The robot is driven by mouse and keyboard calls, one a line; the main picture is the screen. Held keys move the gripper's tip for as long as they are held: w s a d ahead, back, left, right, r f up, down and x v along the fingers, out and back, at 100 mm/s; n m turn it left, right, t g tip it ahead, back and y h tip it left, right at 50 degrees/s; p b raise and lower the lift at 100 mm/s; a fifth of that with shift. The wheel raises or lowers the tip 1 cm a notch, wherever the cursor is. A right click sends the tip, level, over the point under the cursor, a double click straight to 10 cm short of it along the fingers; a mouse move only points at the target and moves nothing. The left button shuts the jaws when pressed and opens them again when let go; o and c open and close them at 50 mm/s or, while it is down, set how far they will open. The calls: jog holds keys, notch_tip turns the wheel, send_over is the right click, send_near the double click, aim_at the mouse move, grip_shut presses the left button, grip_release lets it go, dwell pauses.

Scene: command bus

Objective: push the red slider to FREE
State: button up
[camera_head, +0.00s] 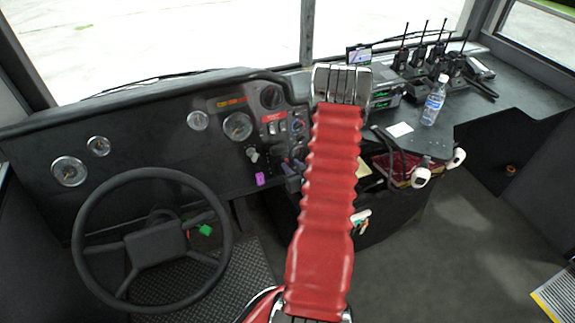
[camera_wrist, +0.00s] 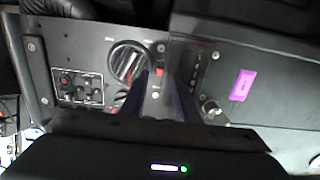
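In the wrist view, a small red piece (camera_wrist: 160,71) with a white mark above it sits on a black panel beside a large round knob. It looks like the red slider, but the FREE lettering is not readable. My gripper (camera_wrist: 171,82) reaches up from the bottom as two dark purplish fingers, with their tips close to the red piece. Whether they touch it, or how far apart they are, is not clear. In the head view my red-sleeved arm hides the gripper, and I cannot make out the red slider.
A large knob (camera_wrist: 128,62), a switch plate (camera_wrist: 80,88) and a purple tag (camera_wrist: 242,85) lie around the fingers. In the head view the steering wheel (camera_head: 84,230) is left; a water bottle (camera_head: 434,101) and several radios stand on the right counter.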

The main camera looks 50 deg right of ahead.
aim_at(286, 162)
jog(key=shift+x, duration=1.75)
jog(key=shift+c, duration=0.4)
jog(key=c, duration=0.6)
jog(key=shift+a, duration=0.1)
grip_shut()
jog(key=shift+a, duration=0.1)
